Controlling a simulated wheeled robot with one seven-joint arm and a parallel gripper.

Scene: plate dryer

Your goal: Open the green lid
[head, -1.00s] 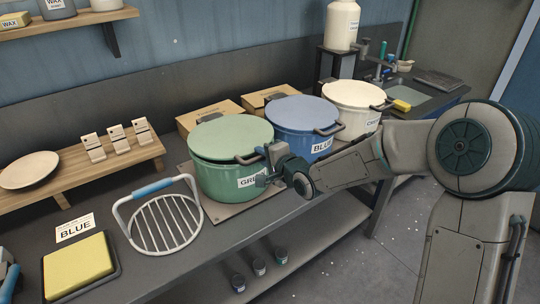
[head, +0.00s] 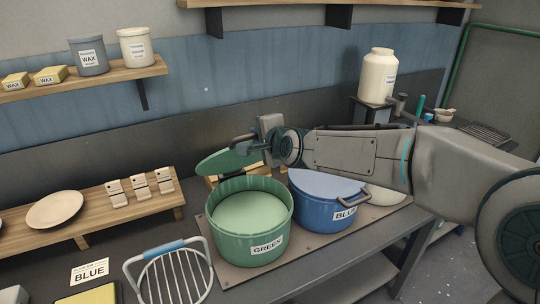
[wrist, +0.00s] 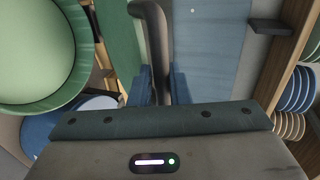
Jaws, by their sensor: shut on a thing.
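The green pot (head: 252,235), labelled GREEN, stands uncovered on the counter, and its pale green inside shows. The green lid (head: 225,163) is up above the pot's back left rim, tilted. Whether it touches the rim is unclear. My gripper (head: 262,142) is at the lid's right end, shut on its handle. In the wrist view my gripper (wrist: 160,85) has its blue fingers on both sides of the dark handle (wrist: 152,35), with the lid (wrist: 120,45) just left of it. The open pot (wrist: 35,50) fills the upper left there.
The blue pot (head: 325,205) with its lid on stands right of the green pot, under my arm. A cream pot (head: 385,192) is partly hidden. A wire rack (head: 170,278) is in front left. A wooden stand (head: 90,215) holds a plate. A shelf (head: 90,80) hangs above.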

